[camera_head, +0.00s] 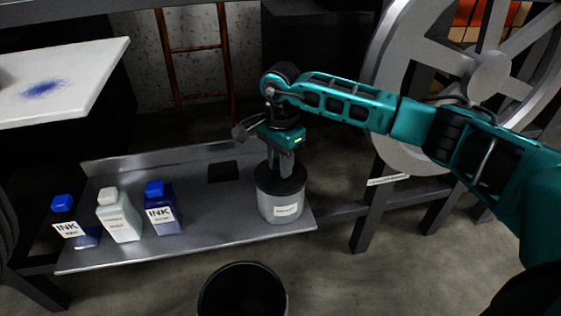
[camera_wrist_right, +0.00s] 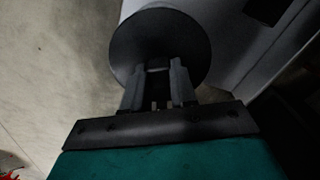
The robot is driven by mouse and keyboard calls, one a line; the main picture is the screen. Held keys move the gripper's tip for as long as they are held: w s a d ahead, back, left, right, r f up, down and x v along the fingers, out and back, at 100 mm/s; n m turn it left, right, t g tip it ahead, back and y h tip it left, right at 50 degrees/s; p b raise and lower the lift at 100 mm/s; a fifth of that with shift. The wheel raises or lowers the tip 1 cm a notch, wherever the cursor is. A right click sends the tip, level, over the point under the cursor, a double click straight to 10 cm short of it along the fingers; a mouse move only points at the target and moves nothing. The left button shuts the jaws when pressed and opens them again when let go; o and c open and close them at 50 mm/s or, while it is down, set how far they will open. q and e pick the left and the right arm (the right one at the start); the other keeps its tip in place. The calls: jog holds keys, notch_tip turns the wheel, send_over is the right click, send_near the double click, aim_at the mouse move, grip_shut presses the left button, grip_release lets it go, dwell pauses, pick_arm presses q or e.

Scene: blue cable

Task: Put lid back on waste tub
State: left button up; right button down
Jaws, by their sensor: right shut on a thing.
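The waste tub (camera_head: 281,207) is a light grey cylinder with a label, upright at the right end of the metal shelf. Its dark round lid (camera_head: 291,184) sits at the top of the tub. Whether it is fully seated I cannot tell. My right gripper (camera_head: 284,172) points down over the lid and is shut on its middle. In the right wrist view the fingers (camera_wrist_right: 158,72) meet at the dark lid disc (camera_wrist_right: 160,35), which hides the tub below. My left gripper is not in view.
An ink bottle (camera_head: 160,213), a white bottle (camera_head: 118,220) and another ink bottle (camera_head: 66,224) stand on the left of the shelf (camera_head: 210,208). A dark square (camera_head: 223,172) lies near its back. A black bin (camera_head: 243,290) is on the floor in front. A large wheel (camera_head: 400,130) stands right.

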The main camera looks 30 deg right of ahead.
jog(key=c, duration=0.8)
grip_release()
jog(key=shift+o, duration=0.3)
jog(key=o, duration=0.4)
jog(key=shift+r, duration=0.1)
jog(key=shift+r+p, duration=0.9)
jog(key=shift+r, duration=0.25)
jog(key=shift+r+p, duration=1.55)
jog(key=shift+r, duration=0.75)
